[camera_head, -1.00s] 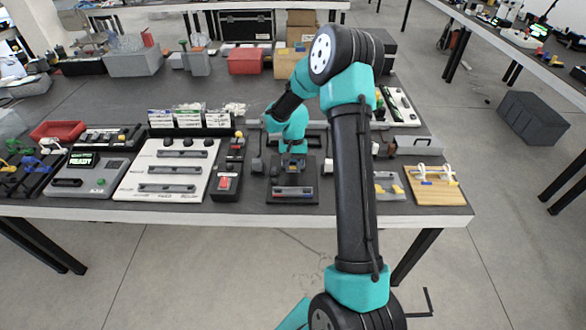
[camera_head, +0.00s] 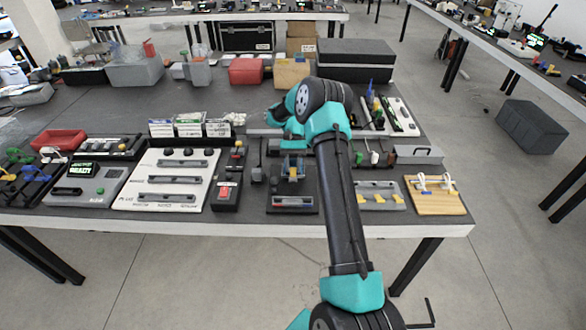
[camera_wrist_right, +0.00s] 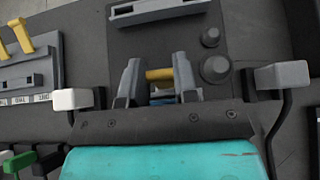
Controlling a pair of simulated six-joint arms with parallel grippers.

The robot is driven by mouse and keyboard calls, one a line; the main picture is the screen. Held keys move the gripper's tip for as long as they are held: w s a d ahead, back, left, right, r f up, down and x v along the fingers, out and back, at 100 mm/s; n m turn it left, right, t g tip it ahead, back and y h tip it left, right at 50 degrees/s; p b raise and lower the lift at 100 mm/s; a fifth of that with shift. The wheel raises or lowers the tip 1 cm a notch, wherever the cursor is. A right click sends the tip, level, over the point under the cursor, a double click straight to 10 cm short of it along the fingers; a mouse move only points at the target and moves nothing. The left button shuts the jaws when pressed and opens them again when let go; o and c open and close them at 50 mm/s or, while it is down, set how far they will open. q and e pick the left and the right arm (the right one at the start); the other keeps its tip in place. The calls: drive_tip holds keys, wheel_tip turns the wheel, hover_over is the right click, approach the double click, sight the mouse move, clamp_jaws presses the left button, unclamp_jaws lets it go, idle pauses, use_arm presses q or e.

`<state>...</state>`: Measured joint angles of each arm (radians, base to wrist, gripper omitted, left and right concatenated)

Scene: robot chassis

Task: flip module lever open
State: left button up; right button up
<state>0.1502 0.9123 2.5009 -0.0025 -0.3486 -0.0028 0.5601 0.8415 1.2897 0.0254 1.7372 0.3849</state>
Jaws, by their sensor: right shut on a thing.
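The module is a dark base plate (camera_head: 292,187) near the table's front edge, with a long slotted bar (camera_head: 292,203) on its near side. My right gripper (camera_head: 292,168) reaches down over its far part. In the right wrist view, its two grey fingers (camera_wrist_right: 156,80) stand on either side of a yellow lever piece (camera_wrist_right: 159,75) and are shut on it. Blue parts show just below that piece. The slotted bar also shows at the top of the right wrist view (camera_wrist_right: 160,10). The lever's lower end is hidden. My left gripper is not in view.
Grey-white blocks on dark stalks stand on both sides of the gripper in the wrist view, left (camera_wrist_right: 72,99) and right (camera_wrist_right: 282,76). A grey module with yellow levers (camera_head: 378,196) sits right of the plate; a black box with a red switch (camera_head: 227,190) sits left.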

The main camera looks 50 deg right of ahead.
idle(0.4)
drive_tip(key=o, duration=0.9)
drive_tip(key=shift+v, duration=3.8)
drive_tip(key=shift+f, duration=0.1)
